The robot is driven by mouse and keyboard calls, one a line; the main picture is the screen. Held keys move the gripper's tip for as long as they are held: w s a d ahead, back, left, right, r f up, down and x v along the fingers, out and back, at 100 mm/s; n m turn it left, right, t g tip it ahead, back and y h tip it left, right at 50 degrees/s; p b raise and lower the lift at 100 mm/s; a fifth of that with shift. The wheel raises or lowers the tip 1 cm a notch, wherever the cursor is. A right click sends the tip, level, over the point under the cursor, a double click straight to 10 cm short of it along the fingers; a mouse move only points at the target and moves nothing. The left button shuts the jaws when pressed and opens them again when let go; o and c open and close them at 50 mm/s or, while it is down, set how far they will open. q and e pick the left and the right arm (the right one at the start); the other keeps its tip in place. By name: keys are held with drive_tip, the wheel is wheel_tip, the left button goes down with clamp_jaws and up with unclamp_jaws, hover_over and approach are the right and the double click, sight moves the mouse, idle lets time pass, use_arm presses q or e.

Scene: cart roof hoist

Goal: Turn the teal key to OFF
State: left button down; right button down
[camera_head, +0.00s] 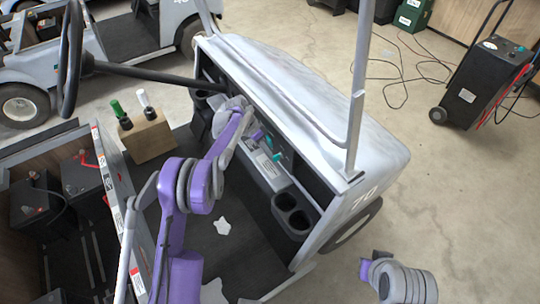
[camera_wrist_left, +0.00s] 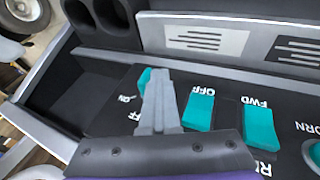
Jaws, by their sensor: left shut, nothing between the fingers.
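A teal rocker (camera_wrist_left: 198,110) marked OFF and another teal rocker (camera_wrist_left: 260,127) marked FWD sit right of the fingers. A cup holder (camera_head: 293,210) is on the dash. The steering wheel (camera_head: 70,60) and a roof post (camera_head: 357,100) stand around my arm.

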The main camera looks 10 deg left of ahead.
use_arm(q)
drive_tip(key=shift+s+d+f+g, duration=0.3)
drive_tip(key=shift+s+f, duration=0.05)
drive_tip(key=shift+f, duration=0.3)
use_arm(e)
drive_tip(key=shift+f, duration=0.3)
use_arm(q)
drive_tip(key=shift+w+a+f, duration=0.1)
drive_tip(key=shift+w+a, duration=0.15)
drive_tip(key=shift+w, duration=0.3)
use_arm(e)
drive_tip(key=shift+d, duration=0.1)
drive_tip(key=shift+w, duration=0.1)
